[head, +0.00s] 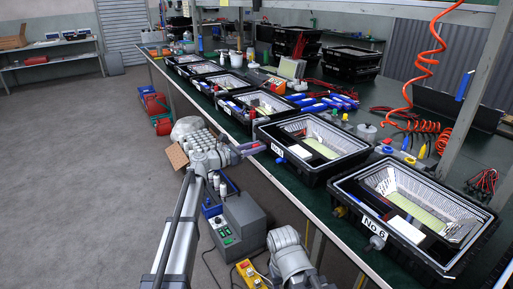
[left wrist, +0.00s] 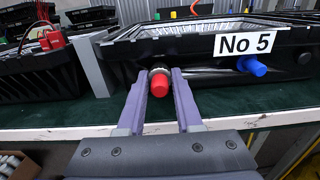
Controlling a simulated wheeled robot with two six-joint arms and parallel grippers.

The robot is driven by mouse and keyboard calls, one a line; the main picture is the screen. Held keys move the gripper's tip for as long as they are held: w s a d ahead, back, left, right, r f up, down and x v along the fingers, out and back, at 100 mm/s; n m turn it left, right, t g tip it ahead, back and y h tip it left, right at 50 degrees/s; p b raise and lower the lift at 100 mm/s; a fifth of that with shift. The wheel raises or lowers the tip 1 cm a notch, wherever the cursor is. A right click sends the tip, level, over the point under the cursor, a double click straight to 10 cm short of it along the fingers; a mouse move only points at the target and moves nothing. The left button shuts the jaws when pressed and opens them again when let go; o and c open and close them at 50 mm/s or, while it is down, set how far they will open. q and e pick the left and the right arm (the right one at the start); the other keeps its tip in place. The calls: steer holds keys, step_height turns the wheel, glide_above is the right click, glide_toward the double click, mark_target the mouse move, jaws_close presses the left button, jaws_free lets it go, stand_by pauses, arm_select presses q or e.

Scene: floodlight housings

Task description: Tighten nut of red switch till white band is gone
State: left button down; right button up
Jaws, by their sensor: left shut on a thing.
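The red switch (left wrist: 159,86) sticks out of the front wall of the black No 5 housing (left wrist: 205,75), left of its label (left wrist: 245,44). A pale ring (left wrist: 159,70) shows behind its red cap; I cannot tell whether this is the nut or the white band. My left gripper (left wrist: 162,80) is shut on the nut of the red switch, one purple finger on each side. My right gripper is not in view.
A blue knob (left wrist: 252,66) sits right of the switch, under the label. The No 6 housing (head: 405,212) stands to the right on the green bench (head: 318,203). More housings line the bench to the left. A grey control box (head: 238,225) is below.

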arm_select(q)
steer(key=m, duration=0.5)
steer(key=shift+m, duration=0.3)
steer(key=c, duration=0.6)
jaws_free()
steer(key=shift+o, duration=0.2)
